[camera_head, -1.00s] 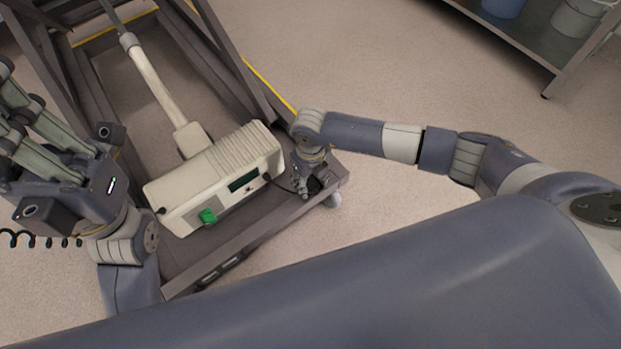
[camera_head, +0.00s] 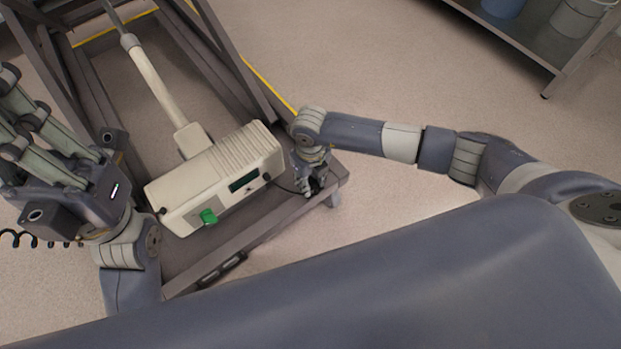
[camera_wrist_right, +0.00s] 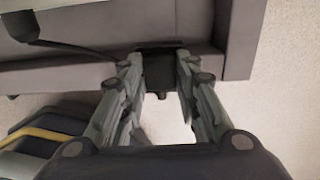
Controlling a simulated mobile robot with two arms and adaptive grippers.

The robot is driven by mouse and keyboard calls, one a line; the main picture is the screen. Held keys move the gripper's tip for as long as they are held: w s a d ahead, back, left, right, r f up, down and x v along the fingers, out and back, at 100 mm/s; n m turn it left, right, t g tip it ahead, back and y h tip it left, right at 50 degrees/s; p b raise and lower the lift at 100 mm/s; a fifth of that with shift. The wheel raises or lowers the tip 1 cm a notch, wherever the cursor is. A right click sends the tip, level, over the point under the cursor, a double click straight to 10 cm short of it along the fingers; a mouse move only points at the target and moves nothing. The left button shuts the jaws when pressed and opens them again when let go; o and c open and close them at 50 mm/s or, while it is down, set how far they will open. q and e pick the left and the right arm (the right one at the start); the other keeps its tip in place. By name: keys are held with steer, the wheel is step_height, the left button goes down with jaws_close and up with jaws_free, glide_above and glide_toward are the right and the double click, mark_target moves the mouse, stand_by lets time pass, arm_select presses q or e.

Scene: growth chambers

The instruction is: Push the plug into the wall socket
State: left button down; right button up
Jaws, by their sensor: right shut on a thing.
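In the right wrist view a dark plug (camera_wrist_right: 158,72) sits between the two fingertips of my right gripper (camera_wrist_right: 160,72), which is shut on it. A dark cable (camera_wrist_right: 75,47) runs to it from the left. The plug is in front of the grey frame beam; a wall socket cannot be made out, and I cannot tell whether the plug touches anything. In the head view my right gripper (camera_head: 313,184) is low by the cart's right corner, beside the cream box. The plug is too small to make out there. My left gripper (camera_head: 22,125) is at the left edge, fingers apart, empty.
The cream box (camera_head: 222,178) with a green switch (camera_head: 208,216) stands on the grey cart frame (camera_head: 240,243). A metal shelf (camera_head: 535,45) with buckets is at the upper right. Open floor (camera_head: 400,80) lies between them.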

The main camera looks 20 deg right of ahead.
steer(key=shift+r+p, duration=2.3)
steer(key=shift+r, duration=0.25)
steer(key=shift+w+r, duration=0.15)
steer(key=d+r+n, duration=0.2)
steer(key=r+n, duration=1.3)
steer(key=n, duration=0.1)
steer(key=d+r+n, duration=0.3)
steer(key=r+n, duration=1.1)
steer(key=n, duration=0.2)
steer(key=shift+s+d+r, duration=0.2)
steer(key=shift+d+r, duration=0.15)
